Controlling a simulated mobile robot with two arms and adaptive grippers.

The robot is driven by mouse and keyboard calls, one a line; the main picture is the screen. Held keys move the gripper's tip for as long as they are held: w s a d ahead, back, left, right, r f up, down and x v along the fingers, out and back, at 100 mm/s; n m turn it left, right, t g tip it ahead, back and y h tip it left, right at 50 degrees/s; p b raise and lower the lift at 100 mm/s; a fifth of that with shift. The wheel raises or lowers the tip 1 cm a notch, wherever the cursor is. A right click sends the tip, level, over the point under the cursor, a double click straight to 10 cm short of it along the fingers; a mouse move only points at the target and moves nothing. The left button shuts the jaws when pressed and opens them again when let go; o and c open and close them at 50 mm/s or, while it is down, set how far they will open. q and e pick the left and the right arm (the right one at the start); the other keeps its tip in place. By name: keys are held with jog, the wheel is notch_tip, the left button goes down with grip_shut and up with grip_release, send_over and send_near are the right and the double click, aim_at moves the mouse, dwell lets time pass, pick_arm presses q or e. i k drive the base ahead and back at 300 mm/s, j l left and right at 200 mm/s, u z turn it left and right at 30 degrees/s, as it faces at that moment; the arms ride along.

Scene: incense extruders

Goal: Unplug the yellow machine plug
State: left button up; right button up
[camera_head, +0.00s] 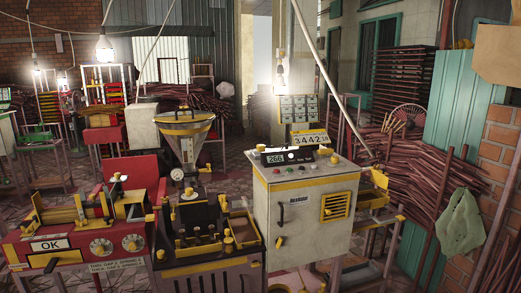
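A cream machine cabinet with yellow trim (310,215) stands right of centre. It has a black control box (292,156) with a small display on top, a black door handle and a yellow vent grille (336,206). Left of it is a dark machine with yellow edges (212,262), with a yellow-rimmed metal hopper (184,130) above it. I cannot pick out a plug or socket with certainty; it may be hidden or too small. Neither of my grippers is in view.
A red machine with an OK sign and dials (100,248) stands at the left front. A yellow-edged side frame (380,200) juts out right of the cabinet. Piled reddish sticks (420,175) and a brick wall (500,150) bound the right. Tiled floor shows between the machines.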

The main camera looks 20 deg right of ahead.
aim_at(260, 148)
jog(key=i+l, duration=0.85)
jog(key=i+l+z, duration=0.05)
jog(key=i, duration=0.05)
